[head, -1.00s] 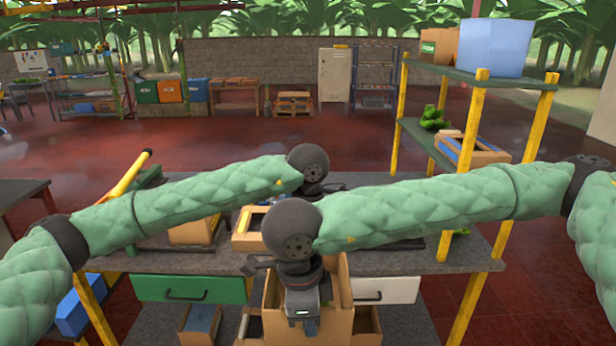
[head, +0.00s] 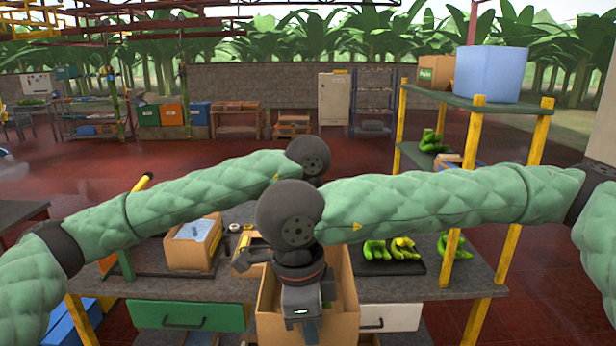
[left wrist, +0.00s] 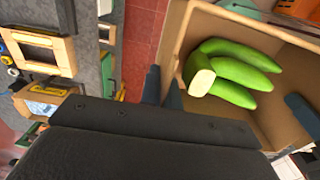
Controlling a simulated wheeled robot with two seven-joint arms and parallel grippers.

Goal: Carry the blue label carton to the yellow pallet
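An open brown carton (head: 337,315) hangs in front of the workbench, between my arms. Its blue label does not show. In the left wrist view the carton (left wrist: 178,30) has several green bananas (left wrist: 230,75) inside. My left gripper (left wrist: 162,90) is closed over one carton wall, one finger outside and one inside. A dark finger also shows at the carton's other side in the left wrist view. No clearly yellow pallet shows.
The workbench (head: 450,282) stands close ahead, with a small carton (head: 190,256) and a dark tray of bananas (head: 390,265) on it. A yellow-posted shelf (head: 540,130) rises at right. Open red floor lies beyond, before a wooden pallet (head: 293,128) by the back wall.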

